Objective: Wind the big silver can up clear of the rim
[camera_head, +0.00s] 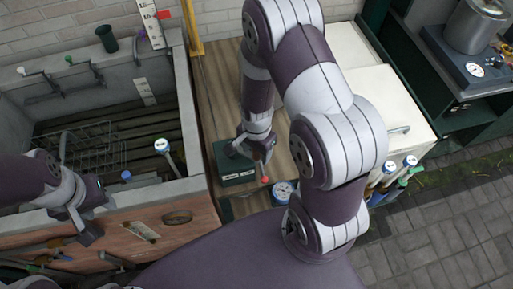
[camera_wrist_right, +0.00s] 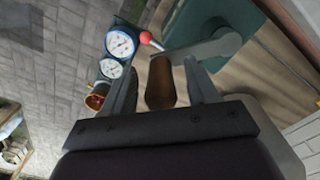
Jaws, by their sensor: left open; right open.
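A big silver can (camera_head: 477,28) stands on a dark scale at the top right in the head view. A dark green box (camera_head: 236,165) with a grey crank arm (camera_wrist_right: 208,47) sits on the wooden top. The crank's brown grip (camera_wrist_right: 160,84) shows in the right wrist view. My right gripper (camera_wrist_right: 162,72) is open, with one finger on each side of the brown grip and gaps visible. In the head view my right gripper (camera_head: 262,148) is over the box and hides part of it. My left gripper (camera_head: 88,220) is open near the trough's front wall.
A stone trough (camera_head: 190,120) on the left holds a wire rack (camera_head: 95,148). A red knob (camera_wrist_right: 145,37) and dial gauges (camera_wrist_right: 119,42) are close to my right gripper. Blue-topped bottles (camera_head: 388,168) stand at right. The paved floor (camera_head: 450,215) is clear.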

